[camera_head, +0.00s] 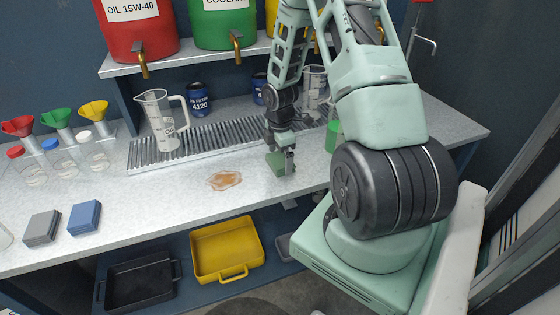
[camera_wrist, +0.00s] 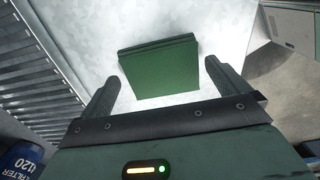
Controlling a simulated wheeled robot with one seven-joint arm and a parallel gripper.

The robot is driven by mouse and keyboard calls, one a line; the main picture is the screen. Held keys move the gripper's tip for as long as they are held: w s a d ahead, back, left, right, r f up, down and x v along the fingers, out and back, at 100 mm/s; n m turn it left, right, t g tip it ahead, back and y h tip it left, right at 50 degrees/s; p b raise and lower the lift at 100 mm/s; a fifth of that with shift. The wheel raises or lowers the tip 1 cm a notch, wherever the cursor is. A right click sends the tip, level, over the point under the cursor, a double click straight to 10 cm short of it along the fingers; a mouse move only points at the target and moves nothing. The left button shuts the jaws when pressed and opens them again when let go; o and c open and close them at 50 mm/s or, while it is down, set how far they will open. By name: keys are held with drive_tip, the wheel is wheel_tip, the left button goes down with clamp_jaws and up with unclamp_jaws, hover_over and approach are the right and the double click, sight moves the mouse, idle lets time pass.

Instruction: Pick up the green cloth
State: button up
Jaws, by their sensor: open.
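The green cloth (camera_wrist: 161,70) is a folded square stack lying on the pale benchtop, just ahead of my fingers in the wrist view. In the wrist view my gripper (camera_wrist: 160,82) is open, with one finger to the left of the cloth and one to the right. Nothing is held. The cloth's near edge lies roughly between the fingertips. I cannot tell the exact height of the fingers above the bench.
A brown spill (camera_head: 225,180) lies left of my gripper. A metal grate (camera_head: 210,142) runs behind, with a clear jug (camera_head: 163,120) on it. Folded grey (camera_head: 42,229) and blue (camera_head: 85,216) cloths lie at the left. The bench's front edge is close.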

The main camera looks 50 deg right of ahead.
sight(279, 158)
drive_tip(key=shift+f, duration=0.55)
drive_tip(key=c, duration=0.8)
wheel_tip(279, 158, up, 10)
drive_tip(key=shift+r+b, duration=0.1)
drive_tip(key=shift+b, duration=0.2)
drive_tip(key=shift+o, duration=0.5)
drive_tip(key=shift+w, duration=0.1)
